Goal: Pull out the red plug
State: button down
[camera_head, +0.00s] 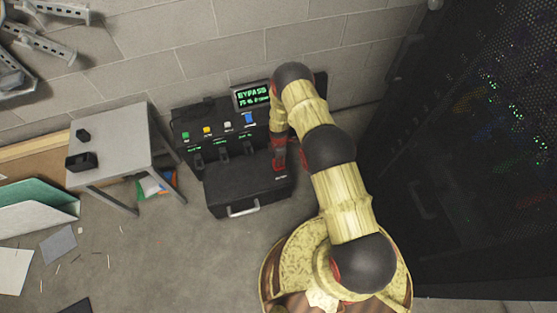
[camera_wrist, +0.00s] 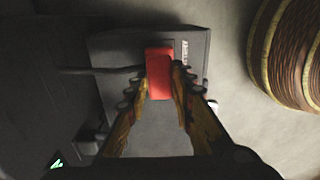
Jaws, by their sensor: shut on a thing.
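The red plug (camera_wrist: 159,73) is in the wrist view, between the two fingers of my gripper (camera_wrist: 160,78). The fingers touch it on both sides, and my gripper is shut on it. The plug lies over the grey face of a dark unit with small lettering beside it. A dark cable runs left at the plug's level. Whether the plug is still seated in a socket cannot be told. In the head view my gripper (camera_head: 280,165) is at the right side of the black unit (camera_head: 240,190), and the plug itself is hard to make out there.
A display reading BYPASS (camera_head: 252,95) stands behind the unit, with green, yellow, white and blue pieces in a row. A grey table (camera_head: 115,140) with a small black tray (camera_head: 81,162) is to the left. A dark rack (camera_head: 480,150) stands at right.

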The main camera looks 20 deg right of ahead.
jog(key=shift+w+r, duration=0.1)
jog(key=shift+r, duration=0.05)
jog(key=c, duration=1.8)
grip_release()
jog(key=shift+o, duration=1.3)
notch_tip(320, 180, up, 12)
